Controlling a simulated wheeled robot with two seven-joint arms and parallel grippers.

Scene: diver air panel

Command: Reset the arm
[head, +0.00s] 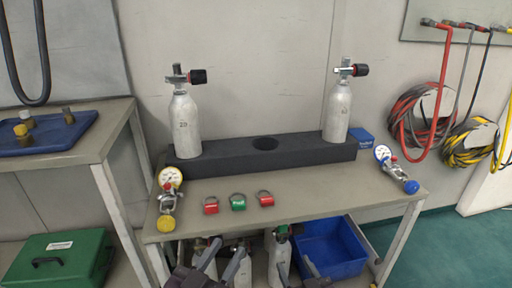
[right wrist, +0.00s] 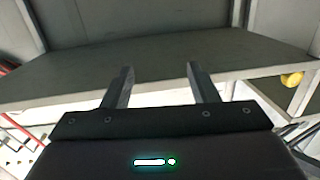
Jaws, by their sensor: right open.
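My left gripper (head: 221,260) is low at the bottom of the head view, in front of the bench. Its two grey fingers stand apart with nothing seen between them. My right gripper (head: 297,268) is beside it on the right, also low and partly cut off by the frame edge. In the right wrist view its fingers (right wrist: 160,72) are apart and empty, pointing at a grey surface and its pale edge. Both grippers are below the bench top (head: 330,195).
A dark rack (head: 225,162) on the bench holds two white cylinders (head: 185,125) (head: 338,110) with an empty hole between. Gauges (head: 170,180) (head: 383,154) flank red and green tags (head: 238,202). Below are more cylinders and a blue bin (head: 330,250). A yellow knob (right wrist: 292,79) shows right in the wrist view.

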